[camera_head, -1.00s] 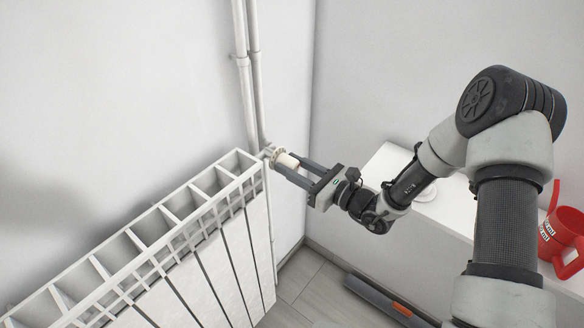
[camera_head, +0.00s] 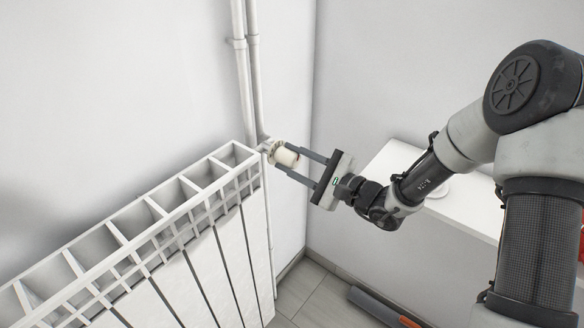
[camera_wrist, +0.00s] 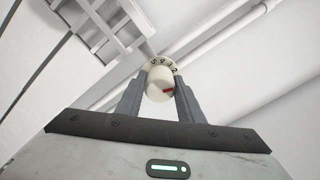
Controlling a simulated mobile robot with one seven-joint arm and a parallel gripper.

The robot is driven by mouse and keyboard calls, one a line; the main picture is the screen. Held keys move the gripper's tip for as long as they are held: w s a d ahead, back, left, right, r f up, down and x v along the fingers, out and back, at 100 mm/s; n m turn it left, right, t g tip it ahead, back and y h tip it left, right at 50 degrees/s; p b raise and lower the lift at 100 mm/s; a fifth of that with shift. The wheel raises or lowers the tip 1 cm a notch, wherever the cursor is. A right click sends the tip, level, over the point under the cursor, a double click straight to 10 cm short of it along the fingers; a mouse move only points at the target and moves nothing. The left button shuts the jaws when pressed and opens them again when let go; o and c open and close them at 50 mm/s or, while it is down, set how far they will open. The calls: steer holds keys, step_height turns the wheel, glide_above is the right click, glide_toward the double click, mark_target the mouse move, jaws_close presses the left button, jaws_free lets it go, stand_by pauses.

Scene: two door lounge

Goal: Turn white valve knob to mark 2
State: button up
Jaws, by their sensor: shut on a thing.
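The white valve knob (camera_head: 287,157) sits on the pipe fitting at the radiator's far top corner, level with the radiator's top. My gripper (camera_head: 291,160) is shut on the knob, with one finger on each side. The wrist view shows the knob (camera_wrist: 159,80) between the two grey fingers (camera_wrist: 159,90). A short red mark (camera_wrist: 168,92) on the knob points to the right in that view. Behind the knob, a pale collar (camera_wrist: 162,63) carries several dark numerals. They are small and partly hidden, so I cannot tell which one the red mark faces.
The white ribbed radiator (camera_head: 150,225) fills the lower left. Two white pipes (camera_head: 246,70) run up the wall beside the valve. A white shelf or cabinet top (camera_head: 455,205) stands at right, below my arm. A dark bar with an orange part (camera_head: 383,306) lies on the floor.

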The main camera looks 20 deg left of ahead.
steer(key=shift+f+n+b, duration=0.1)
steer(key=shift+n+b, duration=0.35)
steer(key=shift+n, duration=0.15)
steer(key=o, duration=1.1)
steer(key=shift+c, duration=0.2)
steer(key=p+v, duration=0.1)
steer(key=v, duration=1.6)
steer(key=shift+d, duration=0.25)
